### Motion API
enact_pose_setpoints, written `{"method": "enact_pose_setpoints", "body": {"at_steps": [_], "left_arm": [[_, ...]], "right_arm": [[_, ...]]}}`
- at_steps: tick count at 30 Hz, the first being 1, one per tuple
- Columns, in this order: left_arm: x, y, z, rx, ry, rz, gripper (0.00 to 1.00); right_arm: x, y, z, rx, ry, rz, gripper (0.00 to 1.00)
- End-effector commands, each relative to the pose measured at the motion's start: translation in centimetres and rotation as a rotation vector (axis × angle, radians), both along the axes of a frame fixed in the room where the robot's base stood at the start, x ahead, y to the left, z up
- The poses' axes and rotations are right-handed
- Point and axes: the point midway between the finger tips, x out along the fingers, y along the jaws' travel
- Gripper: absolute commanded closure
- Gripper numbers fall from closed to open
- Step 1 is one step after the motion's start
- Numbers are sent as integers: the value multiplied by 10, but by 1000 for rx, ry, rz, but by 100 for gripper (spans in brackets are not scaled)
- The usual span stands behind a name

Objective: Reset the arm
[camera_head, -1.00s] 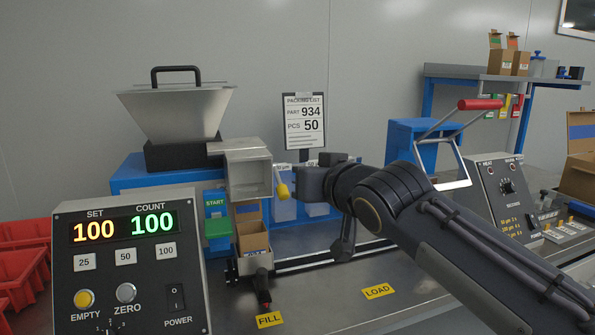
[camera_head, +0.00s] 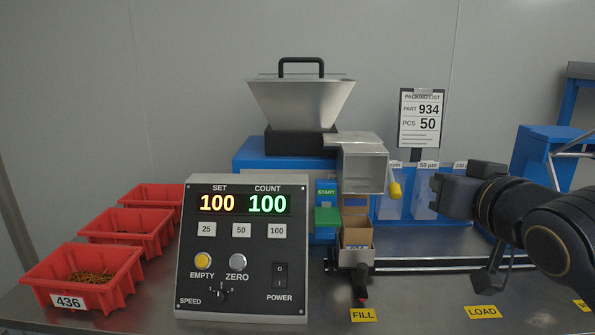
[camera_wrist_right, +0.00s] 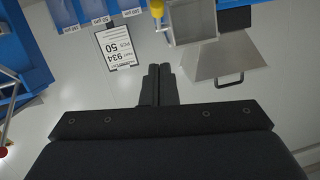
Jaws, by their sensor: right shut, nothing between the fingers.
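My right gripper (camera_head: 440,190) is at the right of the head view, in front of the bag slots and to the right of the yellow-handled chute (camera_head: 364,167). Its two fingers are together and empty in the right wrist view (camera_wrist_right: 158,75). It touches nothing that I can see. My right arm comes in from the right edge. My left gripper is not in the head view.
The control panel (camera_head: 244,293) shows SET 100 and COUNT 100. A hopper (camera_head: 300,103) stands behind it. An open cardboard box (camera_head: 357,237) sits under the chute at the FILL label (camera_head: 363,315). Several red bins (camera_head: 120,280) stand at left. The bench near the LOAD label (camera_head: 483,311) is clear.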

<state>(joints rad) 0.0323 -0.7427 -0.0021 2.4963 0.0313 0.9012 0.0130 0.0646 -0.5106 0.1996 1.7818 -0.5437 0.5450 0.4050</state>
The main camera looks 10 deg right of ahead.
Motion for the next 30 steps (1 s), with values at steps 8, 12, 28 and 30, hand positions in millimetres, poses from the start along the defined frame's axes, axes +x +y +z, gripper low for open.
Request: {"method": "enact_pose_setpoints", "body": {"at_steps": [8, 12, 28, 30], "left_arm": [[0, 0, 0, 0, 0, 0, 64], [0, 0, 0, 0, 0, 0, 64], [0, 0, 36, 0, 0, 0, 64], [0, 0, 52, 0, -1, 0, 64]], "right_arm": [[-29, 16, -117, 71, 283, 55, 100], [-65, 38, -200, 144, 491, 123, 100], [-157, 102, -291, 327, 843, 317, 100], [-157, 102, -276, 326, 844, 317, 100]]}}
